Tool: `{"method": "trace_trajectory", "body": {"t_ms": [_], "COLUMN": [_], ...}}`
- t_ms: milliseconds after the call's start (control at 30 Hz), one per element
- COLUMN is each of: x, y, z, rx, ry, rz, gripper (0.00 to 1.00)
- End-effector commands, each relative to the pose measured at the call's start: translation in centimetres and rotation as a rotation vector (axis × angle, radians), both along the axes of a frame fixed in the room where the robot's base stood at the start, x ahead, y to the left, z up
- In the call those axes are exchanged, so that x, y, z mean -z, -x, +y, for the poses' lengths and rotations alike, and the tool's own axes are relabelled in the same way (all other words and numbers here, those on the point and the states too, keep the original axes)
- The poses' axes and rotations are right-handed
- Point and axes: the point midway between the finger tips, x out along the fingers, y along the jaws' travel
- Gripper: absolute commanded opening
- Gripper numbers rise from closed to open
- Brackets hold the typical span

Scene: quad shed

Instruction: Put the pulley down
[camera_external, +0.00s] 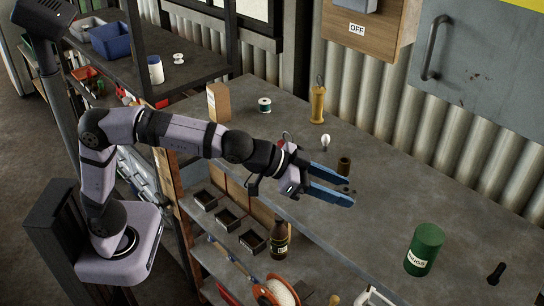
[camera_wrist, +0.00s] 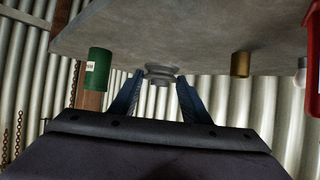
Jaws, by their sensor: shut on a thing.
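The pulley (camera_wrist: 161,72) is a grey, grooved round piece between the fingertips of my gripper (camera_wrist: 160,80) in the wrist view, which sees the scene upside down. The blue fingers are shut on it. In the external view my gripper (camera_external: 340,190) reaches over the grey workbench (camera_external: 390,215) with its fingers pointing right. The pulley is not clearly visible there. The pulley appears close to the bench top; I cannot tell if it touches it.
A brown cylinder (camera_external: 344,166) stands just behind the fingers, with a light bulb (camera_external: 326,142) beyond it. A green can (camera_external: 424,249) and a black torch-like object (camera_external: 496,273) stand to the right. The bench between fingers and can is clear.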

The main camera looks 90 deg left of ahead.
Motion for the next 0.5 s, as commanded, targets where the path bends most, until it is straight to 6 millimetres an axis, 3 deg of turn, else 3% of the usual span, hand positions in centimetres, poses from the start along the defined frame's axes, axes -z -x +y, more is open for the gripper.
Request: {"method": "trace_trajectory", "body": {"t_ms": [33,200,500], "x": [-1.4,-3.3,-9.0], "y": [0.9,3.8,9.3], "z": [1.2,4.2,7.6], "rx": [-0.033,-0.136,-0.288], "ry": [-0.001,-0.002,0.002], "rz": [-0.002,-0.003,-0.005], "gripper": [0.16,0.16,0.16]}}
